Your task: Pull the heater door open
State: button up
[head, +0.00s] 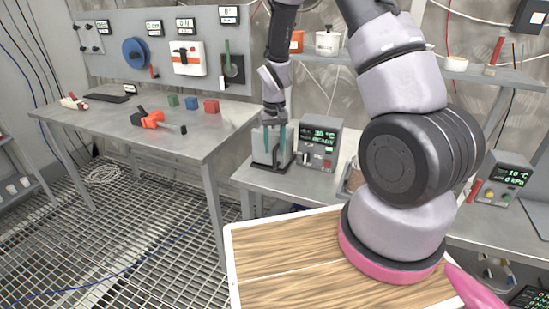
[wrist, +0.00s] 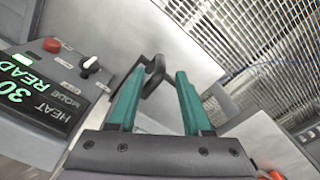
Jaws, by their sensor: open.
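The heater (head: 321,142) stands on the middle bench, its lit green screen reading 30 °C. Its pale grey front (head: 259,152) is left of the control panel, partly hidden behind my gripper. In the wrist view the heater screen (wrist: 38,95) is at the left, and a black bar handle (wrist: 153,74) stands out from the grey door face (wrist: 122,30). My gripper (head: 275,142), with two teal fingers, points down in front of the heater. In the wrist view my gripper (wrist: 155,85) is open, with the handle between or just beyond the fingertips; contact cannot be told. No door gap is visible.
A left workbench (head: 110,124) holds an orange-black tool (head: 153,119) and coloured blocks. Another device (head: 503,180) stands on the right. A shelf (head: 455,72) with pots runs above the heater. A wooden board (head: 285,250) is in the foreground. Grated floor is open at the left.

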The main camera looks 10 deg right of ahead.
notch_tip(320, 180, down, 5)
jog(key=shift+f, duration=0.1)
dwell(0.3)
grip_shut()
jog(key=shift+w+a, duration=0.15)
dwell(1.1)
